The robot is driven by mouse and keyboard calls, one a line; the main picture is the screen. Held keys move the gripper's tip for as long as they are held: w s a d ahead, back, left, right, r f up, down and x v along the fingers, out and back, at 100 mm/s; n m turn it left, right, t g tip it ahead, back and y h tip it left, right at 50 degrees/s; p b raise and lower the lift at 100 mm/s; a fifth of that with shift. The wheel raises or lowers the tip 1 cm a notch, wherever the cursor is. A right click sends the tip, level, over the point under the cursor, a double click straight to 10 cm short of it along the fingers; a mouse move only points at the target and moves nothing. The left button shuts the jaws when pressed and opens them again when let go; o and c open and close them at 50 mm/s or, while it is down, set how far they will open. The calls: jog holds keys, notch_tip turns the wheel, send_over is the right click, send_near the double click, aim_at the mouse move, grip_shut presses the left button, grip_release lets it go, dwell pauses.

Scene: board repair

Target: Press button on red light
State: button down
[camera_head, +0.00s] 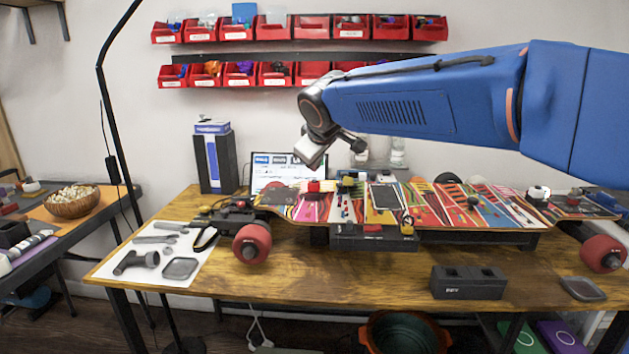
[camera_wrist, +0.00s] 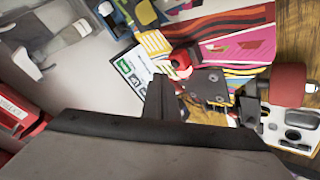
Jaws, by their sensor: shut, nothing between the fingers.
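A small red light (camera_head: 313,186) stands on the colourful skateboard deck (camera_head: 430,205), towards its left end. My gripper (camera_head: 313,156) is shut and empty, tilted down above the left part of the deck, with a gap over the red light. In the wrist view its dark fingers (camera_wrist: 161,98) point towards the red piece. The button itself is too small to make out.
The board lies on a wooden table (camera_head: 350,280) with red wheels (camera_head: 252,244) at its ends. A laptop (camera_head: 275,165) stands behind it, a black box (camera_head: 468,282) in front. Tools lie on a white mat (camera_head: 150,232) at left. Red bins (camera_head: 275,75) hang on the wall.

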notch_tip(320, 180, up, 6)
jog(key=shift+f, duration=0.2)
dwell(0.4)
